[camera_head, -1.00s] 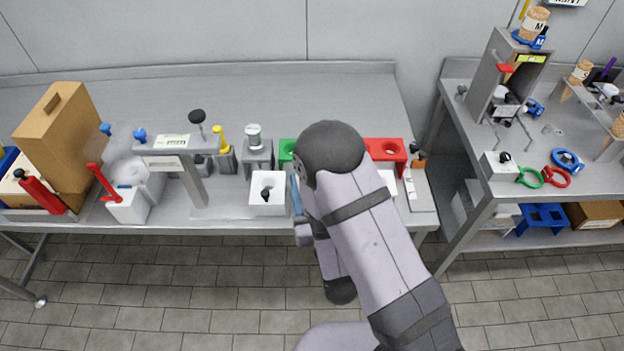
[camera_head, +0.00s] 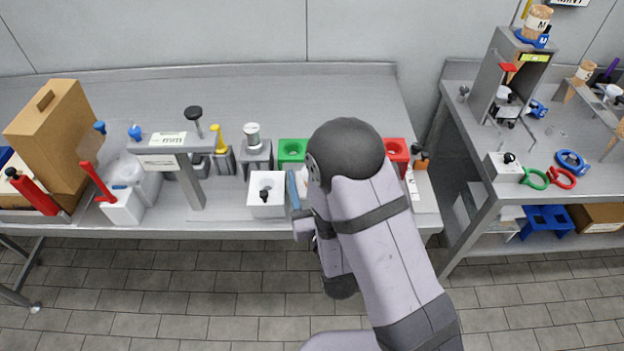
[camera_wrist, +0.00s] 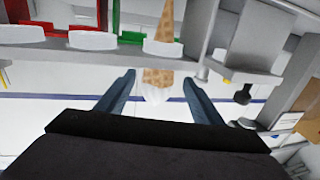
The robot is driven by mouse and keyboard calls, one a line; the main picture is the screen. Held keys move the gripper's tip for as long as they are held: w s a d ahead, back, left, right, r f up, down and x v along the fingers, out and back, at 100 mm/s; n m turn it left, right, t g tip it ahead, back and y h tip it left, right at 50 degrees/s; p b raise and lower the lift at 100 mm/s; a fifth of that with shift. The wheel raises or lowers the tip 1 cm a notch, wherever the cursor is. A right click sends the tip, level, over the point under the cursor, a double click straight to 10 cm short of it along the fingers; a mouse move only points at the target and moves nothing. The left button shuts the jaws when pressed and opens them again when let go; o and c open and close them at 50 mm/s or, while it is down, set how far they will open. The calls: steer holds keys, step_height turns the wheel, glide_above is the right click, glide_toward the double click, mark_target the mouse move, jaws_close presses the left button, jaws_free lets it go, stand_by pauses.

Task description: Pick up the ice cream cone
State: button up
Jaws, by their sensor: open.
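The ice cream cone (camera_wrist: 158,78) is a tan waffle cone in the wrist view, with a pale, blurred wide end toward the bottom of the picture. It passes a grey holder bar (camera_wrist: 120,57), and its narrow end points to the top. My gripper (camera_wrist: 163,77) is open, with one blue finger on each side of the cone in the picture. I cannot tell whether the cone is fully between the fingers or a little beyond them. No contact shows. In the head view my arm hides this cone and most of the gripper; a blue strip (camera_head: 293,190) shows at its left.
A green block (camera_head: 292,150) and a red block (camera_head: 397,152) stand behind my arm. A white box (camera_head: 266,194) with a black knob and a grey stand (camera_head: 186,142) are to the left. More cones (camera_head: 538,18) stand on the right bench. The back of the main bench is clear.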

steer(key=shift+w+f, duration=0.1)
steer(key=shift+w, duration=0.05)
steer(key=w+b, duration=0.1)
steer(key=b, duration=0.2)
steer(key=shift+w, duration=0.1)
steer(key=shift+w+a+r+p, duration=0.1)
steer(key=shift+w+r+p, duration=0.15)
steer(key=shift+w, duration=0.35)
steer(key=shift+w+a+r+p, duration=0.1)
steer(key=shift+w+p, duration=0.2)
steer(key=shift+w, duration=0.25)
steer(key=shift+w+a+f, duration=0.1)
steer(key=shift+w+a, duration=0.05)
steer(key=shift+w, duration=0.5)
steer(key=c, duration=0.9)
